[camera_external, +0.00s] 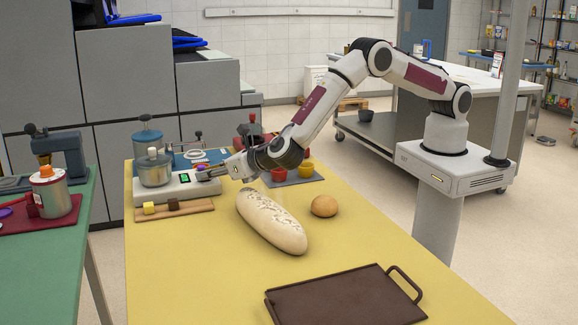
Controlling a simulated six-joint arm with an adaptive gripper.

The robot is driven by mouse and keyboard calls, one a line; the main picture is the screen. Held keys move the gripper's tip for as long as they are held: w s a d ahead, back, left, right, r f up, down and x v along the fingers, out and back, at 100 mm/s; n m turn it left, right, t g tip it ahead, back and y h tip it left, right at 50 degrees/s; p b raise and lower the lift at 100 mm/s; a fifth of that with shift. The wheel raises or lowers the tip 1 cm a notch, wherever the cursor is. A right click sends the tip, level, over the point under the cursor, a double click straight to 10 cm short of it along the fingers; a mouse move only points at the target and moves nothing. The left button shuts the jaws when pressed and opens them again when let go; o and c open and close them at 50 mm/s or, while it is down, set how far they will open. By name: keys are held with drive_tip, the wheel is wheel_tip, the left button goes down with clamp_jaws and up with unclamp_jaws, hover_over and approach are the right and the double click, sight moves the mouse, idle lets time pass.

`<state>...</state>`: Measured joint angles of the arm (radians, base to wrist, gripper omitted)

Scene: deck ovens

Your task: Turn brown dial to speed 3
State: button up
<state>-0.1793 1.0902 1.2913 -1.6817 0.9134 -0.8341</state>
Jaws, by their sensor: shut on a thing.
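A white machine (170,190) with a small green display (185,179) stands at the far left of the yellow table. My gripper (205,174) reaches in from the right, low at the right end of the machine's front. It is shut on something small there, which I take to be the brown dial. The fingers cover the dial, so its mark and setting cannot be read.
A long loaf (272,222), a round bun (324,206) and a brown tray (345,300) lie nearer. Small cups (305,169) stand behind my wrist.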

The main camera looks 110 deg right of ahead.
drive_tip(key=o, duration=1.1)
drive_tip(key=shift+v, duration=0.75)
drive_tip(key=v, duration=0.3)
drive_tip(key=shift+a+r, duration=0.1)
drive_tip(key=shift+r, duration=0.05)
wheel_tip(320, 180, up, 7)
drive_tip(key=shift+s, duration=0.15)
